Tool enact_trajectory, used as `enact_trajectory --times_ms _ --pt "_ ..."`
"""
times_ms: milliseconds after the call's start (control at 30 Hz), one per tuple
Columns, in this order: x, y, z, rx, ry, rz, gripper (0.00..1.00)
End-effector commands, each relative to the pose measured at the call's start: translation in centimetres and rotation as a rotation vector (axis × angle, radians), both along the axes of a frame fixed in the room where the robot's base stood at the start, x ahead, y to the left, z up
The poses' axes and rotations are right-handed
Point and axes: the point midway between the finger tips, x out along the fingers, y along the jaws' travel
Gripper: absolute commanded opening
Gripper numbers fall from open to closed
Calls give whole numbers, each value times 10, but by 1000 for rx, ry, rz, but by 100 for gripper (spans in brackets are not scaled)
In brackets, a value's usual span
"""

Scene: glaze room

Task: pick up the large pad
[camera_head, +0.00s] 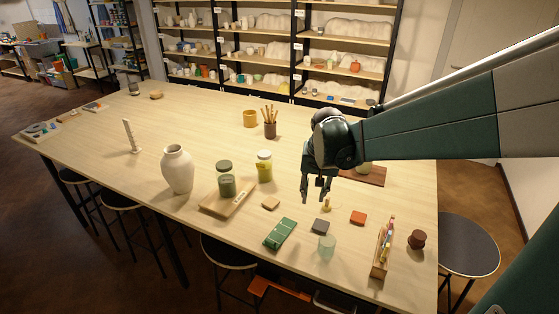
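A green, flat rectangular pad (280,234) lies on the table near its front edge, left of a dark grey block. It is the largest of the flat pieces here, and I take it as the large pad. My gripper (314,199) points down, its two fingers apart with nothing visible between them. It is above the table, behind and to the right of the green pad, and apart from it. A small yellowish object (327,204) stands close to the right fingertip; whether they touch I cannot tell.
Near the pad are a dark grey block (320,226), a red block (358,218), a tan block (270,203) and a pale green glass (327,247). A wooden tray (214,206) bears jars to the left. A pencil box (379,262) stands right. The table's middle left is mostly clear.

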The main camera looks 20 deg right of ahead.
Motion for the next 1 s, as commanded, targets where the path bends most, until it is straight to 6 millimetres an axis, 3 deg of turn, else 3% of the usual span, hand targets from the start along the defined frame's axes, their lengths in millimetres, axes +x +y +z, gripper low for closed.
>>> enact_trajectory --times_ms 600,1000 --pt "53 -64 -20 48 124 -167 26" --pt "72 -101 -45 74 195 -260 26"
